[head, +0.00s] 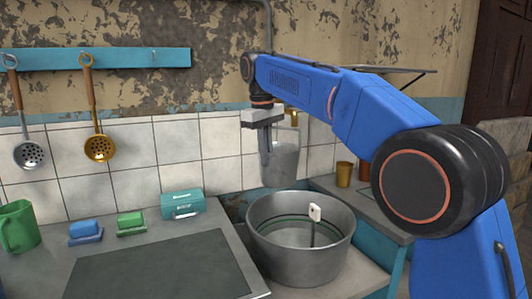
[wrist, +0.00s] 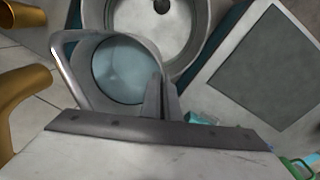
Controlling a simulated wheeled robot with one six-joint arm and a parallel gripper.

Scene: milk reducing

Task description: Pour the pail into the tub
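The grey metal pail (head: 286,165) hangs in the air above the back of the tub, roughly upright. My gripper (head: 266,165) is at its left side, with its fingers pointing down. In the wrist view the fingers (wrist: 161,98) are close together at the pail's rim and look shut on it. The pail (wrist: 97,98) holds something pale blue-grey there, and its handle loops out to the left. The tub (head: 285,262) is a wide, round grey pot below the pail. It also shows beyond the pail in the wrist view (wrist: 203,30).
A white-topped stick (head: 314,214) stands in the tub. Brass cups (head: 344,174) stand behind right. Left of the tub are a dark counter panel (head: 160,265), a teal box (head: 182,204), sponges (head: 130,221) and a green mug (head: 18,228). Ladles (head: 98,148) hang on the wall.

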